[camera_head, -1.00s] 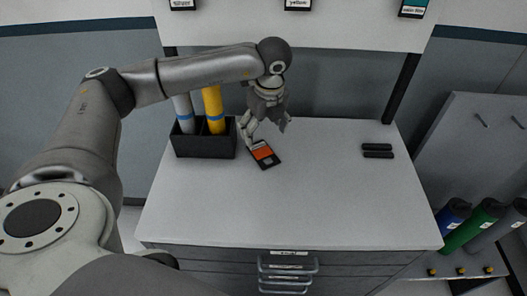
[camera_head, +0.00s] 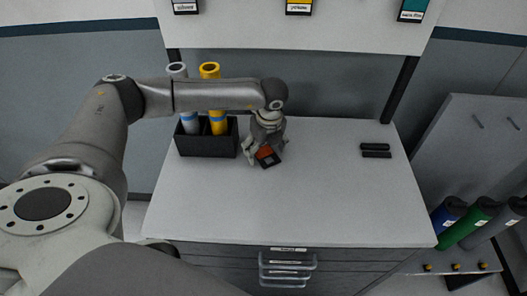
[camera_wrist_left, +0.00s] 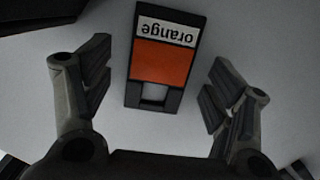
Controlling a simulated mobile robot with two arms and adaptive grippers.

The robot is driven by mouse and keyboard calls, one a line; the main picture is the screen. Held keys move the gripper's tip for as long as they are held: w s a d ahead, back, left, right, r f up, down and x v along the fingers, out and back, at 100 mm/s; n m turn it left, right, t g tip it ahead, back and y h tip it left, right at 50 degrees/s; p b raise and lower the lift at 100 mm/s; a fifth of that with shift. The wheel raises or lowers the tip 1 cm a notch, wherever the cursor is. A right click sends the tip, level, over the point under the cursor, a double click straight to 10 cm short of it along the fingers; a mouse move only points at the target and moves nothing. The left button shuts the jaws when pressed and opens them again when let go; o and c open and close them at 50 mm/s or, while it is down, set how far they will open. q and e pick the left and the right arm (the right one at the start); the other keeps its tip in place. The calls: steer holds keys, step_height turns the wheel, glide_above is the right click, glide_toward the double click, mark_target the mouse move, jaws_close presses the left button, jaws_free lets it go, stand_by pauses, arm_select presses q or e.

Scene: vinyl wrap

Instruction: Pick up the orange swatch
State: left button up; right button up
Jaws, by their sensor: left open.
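The orange swatch (camera_head: 266,155) lies on the white worktop, a small black-framed card with an orange field. In the left wrist view the swatch (camera_wrist_left: 161,63) shows its label "orange" and a cut-out at its near end. My left gripper (camera_head: 265,160) is over it, pointing down, and hides part of it in the head view. In the left wrist view its two fingers (camera_wrist_left: 155,88) are spread wide, one on each side of the swatch, with a gap on both sides. My right gripper is not in view.
A black bin (camera_head: 207,145) with a grey roll and a yellow roll (camera_head: 217,110) stands left of the gripper. Two black bars (camera_head: 376,151) lie at the right on the worktop (camera_head: 290,205). The front and middle of the worktop are clear.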

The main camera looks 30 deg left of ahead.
arm_select(q)
steer(key=shift+f+b, duration=0.25)
steer(key=shift+b, duration=0.1)
steer(key=shift+c, duration=0.3)
steer(key=shift+s, duration=0.2)
steer(key=c, duration=0.9)
steer(key=shift+c, duration=0.2)
steer(key=shift+d+r, duration=0.1)
steer(key=shift+r, duration=0.05)
